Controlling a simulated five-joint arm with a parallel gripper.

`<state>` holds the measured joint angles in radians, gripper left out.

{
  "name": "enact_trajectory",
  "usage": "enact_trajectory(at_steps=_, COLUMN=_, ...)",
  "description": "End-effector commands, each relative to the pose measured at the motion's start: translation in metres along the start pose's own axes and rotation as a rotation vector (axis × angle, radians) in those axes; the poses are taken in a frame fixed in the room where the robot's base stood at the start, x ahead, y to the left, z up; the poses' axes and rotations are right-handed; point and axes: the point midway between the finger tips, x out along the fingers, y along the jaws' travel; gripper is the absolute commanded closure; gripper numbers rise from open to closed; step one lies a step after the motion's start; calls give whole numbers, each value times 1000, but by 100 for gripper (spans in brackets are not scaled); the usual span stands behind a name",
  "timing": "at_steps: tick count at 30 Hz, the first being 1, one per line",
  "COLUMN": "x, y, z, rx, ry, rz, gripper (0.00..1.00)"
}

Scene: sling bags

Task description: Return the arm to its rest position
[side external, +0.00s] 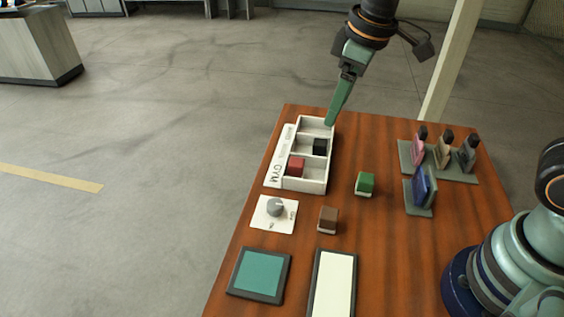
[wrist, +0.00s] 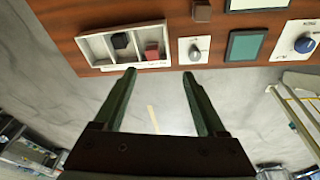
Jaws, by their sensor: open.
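My gripper (side external: 331,122) is above the far end of the white tray (side external: 328,178) in the side external view, pointing down. In the wrist view, my gripper (wrist: 160,75) shows two green fingers wide apart with nothing between them. The white tray (wrist: 88,50) has compartments and lies beyond the fingertips in that view. A red block (side external: 296,166) is in its near compartment and a black block (side external: 319,146) is in its middle compartment. The far compartment looks empty.
A green block (side external: 366,183) and a brown block (side external: 328,219) stand on the wooden table (side external: 300,233). A dial plate (side external: 274,213), a teal pad (side external: 261,273) and a white panel (side external: 334,282) lie nearer. Several small bags on stands (side external: 421,190) are at the right.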

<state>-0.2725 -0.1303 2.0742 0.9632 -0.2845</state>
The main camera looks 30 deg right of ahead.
Motion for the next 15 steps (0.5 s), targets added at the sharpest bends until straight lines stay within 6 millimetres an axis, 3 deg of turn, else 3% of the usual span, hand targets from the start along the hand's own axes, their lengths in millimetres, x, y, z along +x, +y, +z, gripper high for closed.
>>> enact_trajectory(at_steps=6, x=-32, y=30, z=50, rx=255, ry=113, rz=65, gripper=26)
enact_trajectory(at_steps=15, x=-44, y=48, z=99, rx=501, ry=225, rz=125, gripper=26)
